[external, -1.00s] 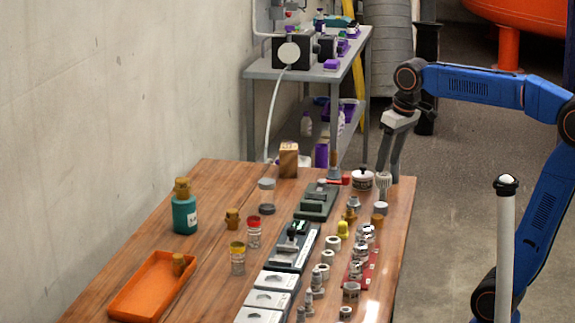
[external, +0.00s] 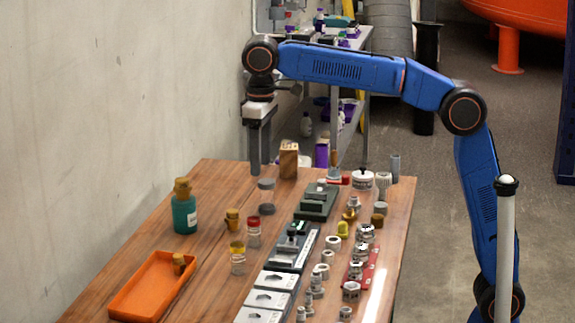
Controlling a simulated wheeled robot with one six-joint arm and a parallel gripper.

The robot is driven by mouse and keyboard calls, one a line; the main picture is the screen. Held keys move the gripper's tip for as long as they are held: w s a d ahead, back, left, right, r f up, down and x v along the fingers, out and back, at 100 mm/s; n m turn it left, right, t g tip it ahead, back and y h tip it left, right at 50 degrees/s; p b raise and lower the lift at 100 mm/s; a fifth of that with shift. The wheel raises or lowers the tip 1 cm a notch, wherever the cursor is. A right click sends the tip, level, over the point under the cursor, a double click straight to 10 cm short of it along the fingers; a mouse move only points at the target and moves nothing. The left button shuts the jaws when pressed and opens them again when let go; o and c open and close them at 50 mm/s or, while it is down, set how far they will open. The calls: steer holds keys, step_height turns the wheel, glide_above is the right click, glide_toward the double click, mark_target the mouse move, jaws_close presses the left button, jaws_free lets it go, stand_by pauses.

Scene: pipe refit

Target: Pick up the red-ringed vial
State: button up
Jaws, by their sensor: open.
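The red-ringed vial (external: 254,233) is a small clear vial with a red top band. It stands upright on the wooden table (external: 215,245), left of the dark green fixtures. A similar vial with a yellow band (external: 237,258) stands just in front of it. My gripper (external: 260,170) points down over the far end of the table, behind and above the red-ringed vial and apart from it. Its jaws are open and nothing shows between them.
An orange tray (external: 122,306) and a teal bottle (external: 185,212) are at left. A grey-lidded jar (external: 266,198) and a wooden block (external: 288,160) stand near my gripper. Fixtures (external: 291,248) and several metal fittings fill the right side. Bare table lies between the tray and the vials.

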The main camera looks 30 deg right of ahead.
steer(key=s+a, duration=0.1)
steer(key=a, duration=0.1)
glide_toward(253, 218)
steer(key=f, duration=0.6)
steer(key=shift+w+d+f, duration=0.1)
steer(key=shift+d+f, duration=0.1)
steer(key=shift+f, duration=0.05)
steer(key=shift+a+f, duration=0.15)
steer(key=shift+f, duration=2.95)
steer(key=c, duration=1.1)
steer(key=shift+r, duration=0.15)
